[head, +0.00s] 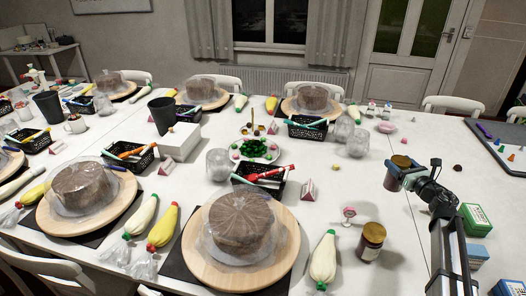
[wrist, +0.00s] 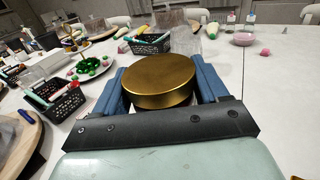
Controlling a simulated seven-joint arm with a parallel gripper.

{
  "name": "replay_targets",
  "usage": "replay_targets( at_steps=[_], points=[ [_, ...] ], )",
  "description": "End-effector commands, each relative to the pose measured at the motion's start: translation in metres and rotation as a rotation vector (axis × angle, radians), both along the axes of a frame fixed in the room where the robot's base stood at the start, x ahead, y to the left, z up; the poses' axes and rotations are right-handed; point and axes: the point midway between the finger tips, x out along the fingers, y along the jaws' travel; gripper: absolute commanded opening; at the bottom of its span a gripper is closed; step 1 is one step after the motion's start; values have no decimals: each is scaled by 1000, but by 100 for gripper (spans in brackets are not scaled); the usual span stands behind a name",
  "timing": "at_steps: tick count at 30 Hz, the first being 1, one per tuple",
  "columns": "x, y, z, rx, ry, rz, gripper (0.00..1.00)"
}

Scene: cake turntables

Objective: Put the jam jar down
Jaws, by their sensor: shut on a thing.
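A jam jar (head: 397,172) with a gold lid is in my gripper (head: 401,176) at the right of the table in the head view. In the wrist view the gold lid (wrist: 160,82) fills the space between the two blue fingers (wrist: 163,88). My gripper is shut on this jar. A second brown jar (head: 371,241) with a gold lid stands upright on the table, below and left of my gripper in the head view.
A green box (head: 474,220) and a blue box lie right of my arm. A wooden turntable (head: 288,246) with a wrapped cake is at front centre.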

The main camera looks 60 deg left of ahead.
Motion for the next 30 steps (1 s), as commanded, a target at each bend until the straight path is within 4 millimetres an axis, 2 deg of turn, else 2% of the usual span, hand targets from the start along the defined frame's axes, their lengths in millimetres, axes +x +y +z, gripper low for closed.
replay_targets(
  at_steps=[1, 6, 12, 23, 30],
  points=[
    [-15, 3, -1, 3, 3, 53, 0],
    [-54, 11, -4, 8, 7, 200, 0],
    [-78, 14, -5, 13, 10, 293, 0],
    [-83, 14, -10, 13, 10, 315, 0],
    [-83, 14, -38, 13, 12, 314, 0]
  ],
)
